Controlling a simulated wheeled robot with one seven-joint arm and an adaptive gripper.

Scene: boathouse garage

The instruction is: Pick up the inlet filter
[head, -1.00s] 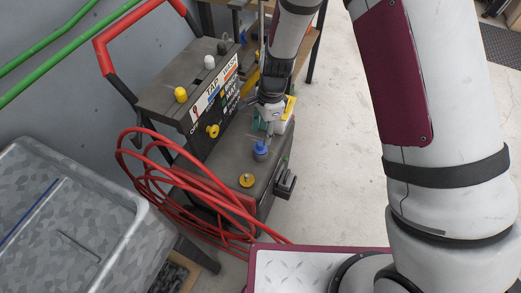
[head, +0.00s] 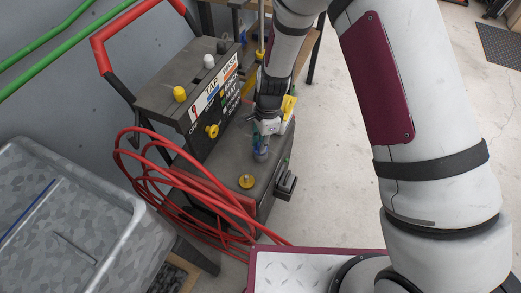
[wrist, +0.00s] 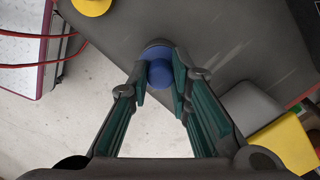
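The inlet filter, as I take it, is the small blue-topped part with a grey lower body (head: 262,154), upright on the flat dark deck of the pressure washer (head: 275,180). In the wrist view its blue top (wrist: 160,74) shows between the two fingertips. My gripper (head: 266,128) reaches down over it from above and hides part of it in the head view. In the wrist view the green-padded fingers of my gripper (wrist: 161,84) stand one on each side of the blue top, apart. Whether either pad touches it is hard to tell.
A yellow knob (head: 246,181) is in front of the filter on the same deck. A yellow and grey part (wrist: 285,140) is close to the right finger. The washer's control panel (head: 212,100) rises behind left. Red hose coils (head: 150,170) hang at left. Floor at right is clear.

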